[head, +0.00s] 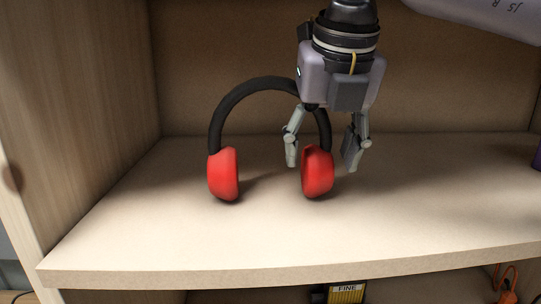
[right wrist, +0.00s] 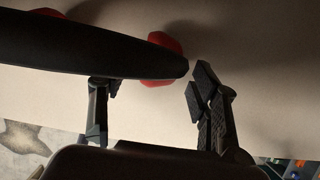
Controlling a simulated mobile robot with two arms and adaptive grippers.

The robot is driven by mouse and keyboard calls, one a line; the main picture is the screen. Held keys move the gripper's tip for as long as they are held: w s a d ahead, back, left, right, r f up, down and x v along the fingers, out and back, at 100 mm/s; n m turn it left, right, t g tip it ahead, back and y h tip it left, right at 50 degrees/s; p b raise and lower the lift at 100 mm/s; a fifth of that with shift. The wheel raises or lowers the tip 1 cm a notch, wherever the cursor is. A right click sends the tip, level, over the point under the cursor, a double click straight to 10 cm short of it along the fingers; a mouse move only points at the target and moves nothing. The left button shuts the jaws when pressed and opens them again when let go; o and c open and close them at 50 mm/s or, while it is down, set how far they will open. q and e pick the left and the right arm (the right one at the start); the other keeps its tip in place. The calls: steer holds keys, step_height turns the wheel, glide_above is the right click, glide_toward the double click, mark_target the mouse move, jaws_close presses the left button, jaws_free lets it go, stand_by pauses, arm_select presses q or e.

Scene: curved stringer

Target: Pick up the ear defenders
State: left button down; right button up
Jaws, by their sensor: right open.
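The ear defenders (head: 223,174) stand upright on a pale wooden shelf, with red cups down and a black headband arching over the top. My right gripper (head: 322,158) is open above the shelf, its fingers pointing down either side of the right-hand cup in the picture. The gripper's body overlaps the right end of the headband. In the right wrist view the dark headband (right wrist: 80,45) crosses the upper left close to the camera, and a red cup (right wrist: 167,44) shows behind its end. The open fingers (right wrist: 152,84) show below it. My left gripper is in neither view.
The shelf (head: 420,220) is clear to the right of the ear defenders. A wooden side panel (head: 75,100) stands at left and a back panel (head: 225,45) behind. A purple object (head: 537,158) touches the right edge. A yellow-labelled item (head: 347,293) and orange item (head: 508,285) lie below.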

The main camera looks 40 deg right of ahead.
steer(key=x, duration=0.3)
steer(key=shift+w+d+f, duration=0.1)
steer(key=shift+w+d, duration=0.1)
steer(key=shift+s+a, duration=0.1)
steer(key=shift+a, duration=0.05)
steer(key=shift+c, duration=0.2)
steer(key=shift+c, duration=0.7)
steer(key=c, duration=0.5)
jaws_close()
